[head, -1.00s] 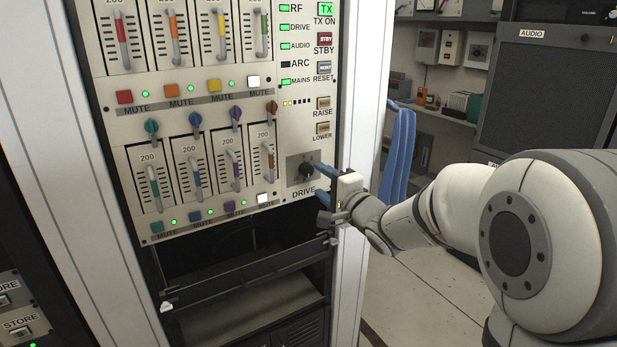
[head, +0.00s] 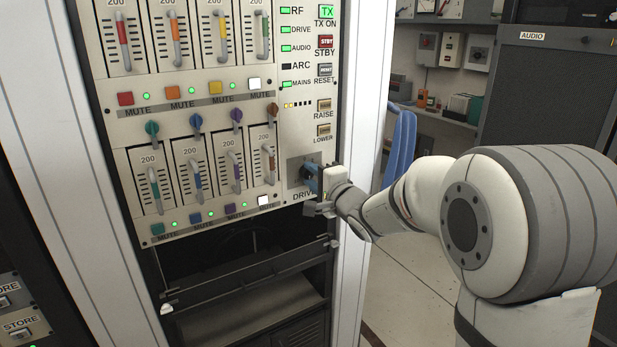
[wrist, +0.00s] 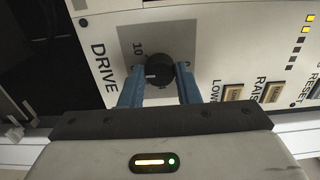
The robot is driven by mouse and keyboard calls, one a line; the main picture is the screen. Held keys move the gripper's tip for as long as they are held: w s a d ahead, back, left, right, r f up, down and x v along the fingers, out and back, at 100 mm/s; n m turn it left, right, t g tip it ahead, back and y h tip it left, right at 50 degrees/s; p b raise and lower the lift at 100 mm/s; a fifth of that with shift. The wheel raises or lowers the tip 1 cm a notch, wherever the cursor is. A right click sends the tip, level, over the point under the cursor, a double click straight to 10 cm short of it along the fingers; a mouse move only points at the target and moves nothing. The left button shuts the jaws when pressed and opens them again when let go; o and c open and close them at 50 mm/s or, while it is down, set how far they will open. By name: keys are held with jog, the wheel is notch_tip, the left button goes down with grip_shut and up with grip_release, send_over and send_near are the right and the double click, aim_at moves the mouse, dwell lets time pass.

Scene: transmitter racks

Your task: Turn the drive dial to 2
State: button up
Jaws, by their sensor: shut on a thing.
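The drive dial is a round black knob on a grey square plate (head: 294,168) at the lower right of the cream panel. In the head view my gripper (head: 313,178) covers most of it. The wrist view shows the dial (wrist: 158,72) with a pale pointer line on its face and the marking "10" beside it. The blue fingers of my gripper (wrist: 160,80) are shut on the dial, one on each side. The other scale numbers are hidden or too small to read.
The LOWER button (head: 323,131) and RAISE button (head: 324,105) sit just above the dial. Fader slots and mute buttons fill the panel to its left. A white rack post (head: 362,110) stands close on the right. Below the panel is an open dark bay.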

jog(key=shift+c, duration=1.4)
jog(key=shift+a, duration=0.2)
jog(key=shift+c, duration=0.4)
jog(key=shift+d, duration=0.1)
